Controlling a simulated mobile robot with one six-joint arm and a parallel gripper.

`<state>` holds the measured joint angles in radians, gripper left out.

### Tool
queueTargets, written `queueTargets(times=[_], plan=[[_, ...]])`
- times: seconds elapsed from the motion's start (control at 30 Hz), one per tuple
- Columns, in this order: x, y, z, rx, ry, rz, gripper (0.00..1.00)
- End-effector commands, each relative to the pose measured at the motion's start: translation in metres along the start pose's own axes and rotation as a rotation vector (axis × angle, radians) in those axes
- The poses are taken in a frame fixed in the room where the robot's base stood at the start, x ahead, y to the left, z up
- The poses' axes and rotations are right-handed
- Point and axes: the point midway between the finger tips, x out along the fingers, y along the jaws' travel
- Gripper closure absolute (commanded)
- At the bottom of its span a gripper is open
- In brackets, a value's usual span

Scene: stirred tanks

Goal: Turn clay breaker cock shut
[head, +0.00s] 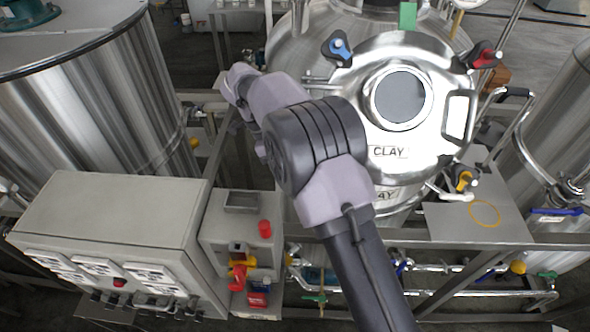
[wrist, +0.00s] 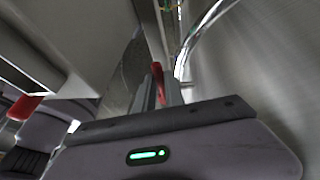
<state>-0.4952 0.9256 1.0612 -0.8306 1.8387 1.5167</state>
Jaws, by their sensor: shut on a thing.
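In the wrist view my gripper (wrist: 158,88) is shut on a narrow red handle (wrist: 157,72), which stands upright between the two fingers. Most of the handle and any valve body under it are hidden by the fingers and my gripper's body. No label shows on it. In the head view my arm crosses the middle of the picture and its jaws cannot be made out. The steel tank marked CLAY (head: 388,152) stands behind and to the right of my arm.
A grey control box (head: 110,225) stands at the left, beside a smaller box with a red knob (head: 265,228). Pipes with coloured handles (head: 470,268) run low at the right. A large steel tank (head: 85,110) is at the far left. Curved metal is close beside my gripper in the wrist view.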

Motion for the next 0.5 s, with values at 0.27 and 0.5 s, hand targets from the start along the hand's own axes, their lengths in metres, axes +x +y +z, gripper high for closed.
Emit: queueTargets(times=[0.27,0.5], plan=[[-0.0013,-0.0003,0.0007,0.003,-0.001,-0.002,1.00],[-0.0012,-0.0003,0.0007,0.003,-0.001,-0.002,0.66]])
